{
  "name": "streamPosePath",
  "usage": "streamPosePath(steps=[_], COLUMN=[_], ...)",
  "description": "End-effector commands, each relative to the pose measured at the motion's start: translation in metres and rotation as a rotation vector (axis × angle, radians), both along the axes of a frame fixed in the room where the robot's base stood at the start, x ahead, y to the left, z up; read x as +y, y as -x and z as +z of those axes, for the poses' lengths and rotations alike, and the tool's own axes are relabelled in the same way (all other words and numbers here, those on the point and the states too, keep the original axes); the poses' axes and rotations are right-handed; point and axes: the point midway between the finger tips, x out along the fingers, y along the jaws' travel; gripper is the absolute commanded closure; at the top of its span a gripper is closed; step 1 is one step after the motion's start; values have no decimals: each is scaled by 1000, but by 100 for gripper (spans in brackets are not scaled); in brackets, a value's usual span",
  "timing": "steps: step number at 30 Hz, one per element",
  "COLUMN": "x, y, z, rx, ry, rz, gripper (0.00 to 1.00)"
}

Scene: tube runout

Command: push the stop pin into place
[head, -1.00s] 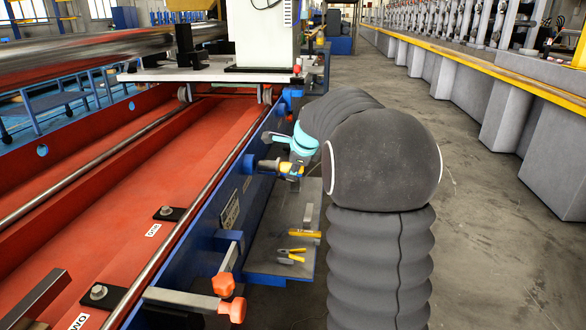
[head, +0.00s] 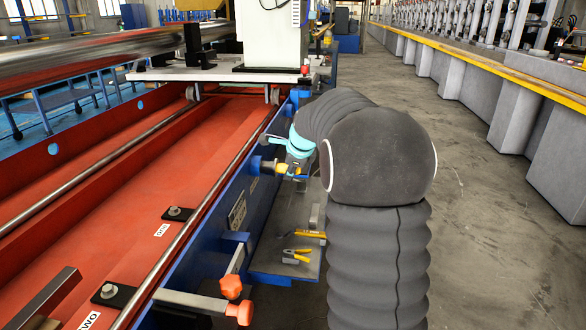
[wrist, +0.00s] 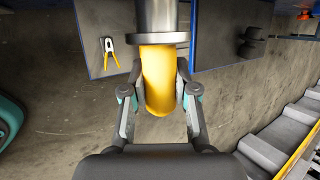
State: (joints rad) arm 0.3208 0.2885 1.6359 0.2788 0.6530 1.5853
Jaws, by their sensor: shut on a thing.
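The stop pin has a rounded yellow handle (wrist: 158,82) with a grey metal collar and a thick metal shaft beyond it. My gripper (wrist: 158,72) is shut on the handle, one finger on each side. In the head view, the pin (head: 268,167) sits at a round blue boss (head: 254,165) on the blue side of the red bed. My gripper shows there too (head: 291,170), just right of the boss. The shaft's far end is hidden, so I cannot tell how deep the pin sits.
A grey shelf (head: 270,262) below holds yellow-handled pliers (head: 297,256) and another yellow tool. Orange-knobbed bars (head: 190,300) jut from the bed side nearer me. A white carriage (head: 265,35) stands farther along. The floor aisle on the right is clear.

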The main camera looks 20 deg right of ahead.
Motion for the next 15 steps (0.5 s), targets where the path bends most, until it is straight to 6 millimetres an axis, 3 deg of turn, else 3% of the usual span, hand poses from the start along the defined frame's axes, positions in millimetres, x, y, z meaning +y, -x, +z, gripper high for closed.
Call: streamPosePath(steps=[15], x=[15], y=[-10], z=[2], rx=[-1], ry=[0], rz=[1], gripper=[100])
